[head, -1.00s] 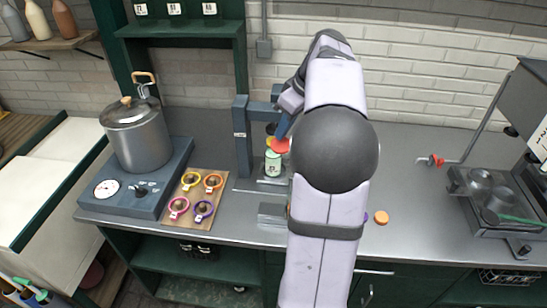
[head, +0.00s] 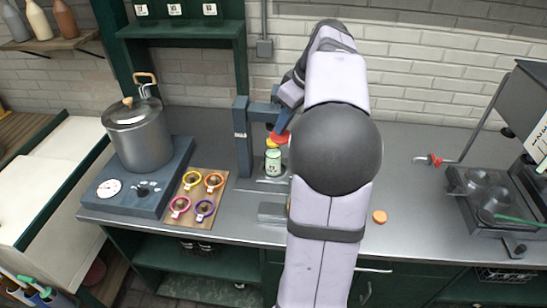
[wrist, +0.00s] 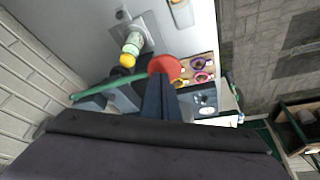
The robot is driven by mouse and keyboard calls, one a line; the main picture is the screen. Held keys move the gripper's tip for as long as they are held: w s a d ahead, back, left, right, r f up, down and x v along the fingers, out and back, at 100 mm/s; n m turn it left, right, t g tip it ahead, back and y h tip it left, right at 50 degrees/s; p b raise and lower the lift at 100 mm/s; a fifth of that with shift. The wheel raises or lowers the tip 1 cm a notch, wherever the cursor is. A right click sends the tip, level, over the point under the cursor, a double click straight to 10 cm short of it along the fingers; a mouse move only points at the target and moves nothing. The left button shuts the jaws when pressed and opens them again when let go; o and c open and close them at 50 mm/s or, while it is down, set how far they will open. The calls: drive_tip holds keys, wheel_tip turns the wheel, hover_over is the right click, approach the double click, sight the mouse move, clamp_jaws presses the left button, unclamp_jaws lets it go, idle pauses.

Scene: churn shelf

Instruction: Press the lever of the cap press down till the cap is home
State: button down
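The cap press has a blue column (head: 242,135) and stands mid-counter. A pale green bottle (head: 273,163) stands upright on its base, with a yellow cap (head: 271,143) at its top. The bottle (wrist: 132,42) and yellow cap (wrist: 127,60) also show in the wrist view. A round red knob (wrist: 165,67), apparently the lever's end, is beside the cap at my fingertips. My gripper (wrist: 161,82) has its two fingers together, with the tips at or very near the knob; contact is unclear. My arm hides part of the press in the head view. The cap's seating is unclear.
A board (head: 188,212) with several coloured rings lies left of the press. Farther left, a steel pot (head: 138,130) stands on a blue base with a dial. An orange disc (head: 380,217) lies right of my arm. The counter at right centre is mostly clear.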

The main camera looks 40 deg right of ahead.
drive_tip(key=shift+s+a+r+p, duration=0.15)
drive_tip(key=shift+r+p, duration=0.35)
drive_tip(key=shift+r, duration=0.3)
drive_tip(key=shift+s+a+r+p, duration=0.1)
drive_tip(key=shift+r+p, duration=0.4)
drive_tip(key=shift+r, duration=0.25)
wheel_tip(320, 180, up, 6)
drive_tip(key=p, duration=0.5)
drive_tip(key=s+a+f+m+g+b, duration=0.15)
drive_tip(key=s+a+f, duration=0.25)
drive_tip(key=a+f, duration=0.6)
drive_tip(key=s+a+f+m+g, duration=0.1)
drive_tip(key=s+a+f+g, duration=0.15)
drive_tip(key=a+f, duration=0.7)
drive_tip(key=s+a+f+h, duration=0.1)
drive_tip(key=s+a+f, duration=0.4)
drive_tip(key=s, duration=0.4)
drive_tip(key=shift+a, duration=0.85)
